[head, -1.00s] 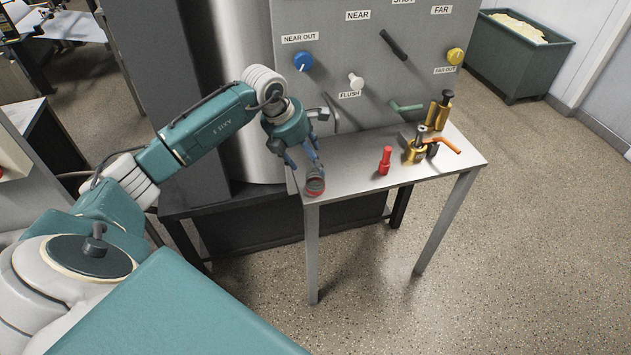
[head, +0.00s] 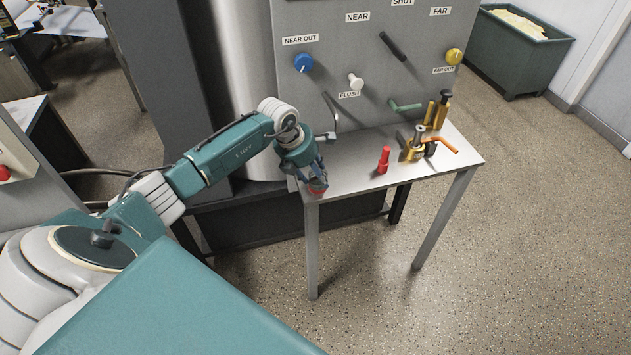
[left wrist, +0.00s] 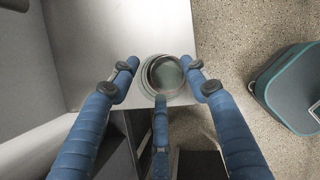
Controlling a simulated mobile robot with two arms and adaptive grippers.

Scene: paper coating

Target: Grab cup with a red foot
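The cup with a red foot (head: 317,188) stands at the near left corner of the small metal table, its red part showing below my left gripper (head: 311,178). In the left wrist view I look down into the round cup (left wrist: 164,74), whose foot is hidden. The blue fingers of my left gripper (left wrist: 160,78) are spread open, one on the left, one on the right and one on the near side of the cup. Gaps show between the side fingers and the rim; I cannot tell whether the near finger touches it. My right gripper is not in view.
The metal table (head: 345,173) also carries a red bottle-like object (head: 384,160) and brass-coloured tools (head: 415,150) farther right. A grey panel (head: 375,85) with knobs rises behind it. The tabletop between cup and red object is clear.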

